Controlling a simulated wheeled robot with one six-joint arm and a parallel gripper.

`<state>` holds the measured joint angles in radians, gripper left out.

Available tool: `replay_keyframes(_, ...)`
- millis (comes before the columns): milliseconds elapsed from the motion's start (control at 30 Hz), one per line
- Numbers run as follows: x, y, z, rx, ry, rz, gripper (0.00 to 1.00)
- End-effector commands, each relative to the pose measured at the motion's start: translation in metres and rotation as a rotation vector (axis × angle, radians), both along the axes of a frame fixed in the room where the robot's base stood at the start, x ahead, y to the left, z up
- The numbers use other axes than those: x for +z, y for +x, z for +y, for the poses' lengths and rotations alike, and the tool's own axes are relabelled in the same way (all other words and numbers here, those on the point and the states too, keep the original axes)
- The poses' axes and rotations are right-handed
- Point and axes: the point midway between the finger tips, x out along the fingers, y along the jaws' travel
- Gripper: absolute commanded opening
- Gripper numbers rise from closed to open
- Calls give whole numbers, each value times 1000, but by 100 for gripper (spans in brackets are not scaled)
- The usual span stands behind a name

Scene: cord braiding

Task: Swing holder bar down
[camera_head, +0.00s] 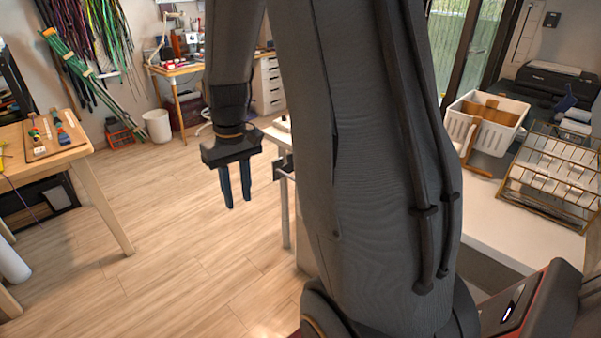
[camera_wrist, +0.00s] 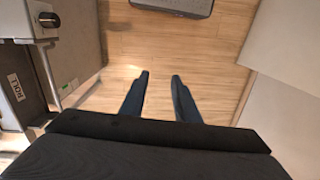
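My gripper (camera_head: 237,201) hangs fingers-down over open floor in the head view, left of my large arm link. In the wrist view its two blue fingers (camera_wrist: 160,77) are apart, with only wood floor between them. At the left of the wrist view is a grey fixture with a black knob (camera_wrist: 47,19), a small lettered label (camera_wrist: 16,87) and a thin metal bar (camera_wrist: 47,72). I cannot tell whether this is the holder bar. The gripper is apart from it. In the head view a small dark-grey part (camera_head: 281,168) shows at the white table's edge, partly hidden by my arm.
A wooden table (camera_head: 75,165) stands at the left, with a board on it. A white table (camera_head: 490,222) at the right carries a white basket (camera_head: 487,120) and a wire rack (camera_head: 552,170). A white bin (camera_head: 157,126) is at the back. The floor between is clear.

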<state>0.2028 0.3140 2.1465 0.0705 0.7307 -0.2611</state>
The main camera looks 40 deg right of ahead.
Motion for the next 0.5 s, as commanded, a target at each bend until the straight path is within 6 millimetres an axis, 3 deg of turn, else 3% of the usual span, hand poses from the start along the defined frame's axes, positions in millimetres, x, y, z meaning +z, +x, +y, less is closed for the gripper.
replay_keyframes(33, -1, 21, -24, -8, 15, 10, 29)
replay_keyframes(200, -11, 74, -102, 5, 71, 25, 29)
replay_keyframes(333, -24, 101, -168, 18, 119, 22, 29)
replay_keyframes(500, -46, 114, -249, 39, 178, 5, 29)
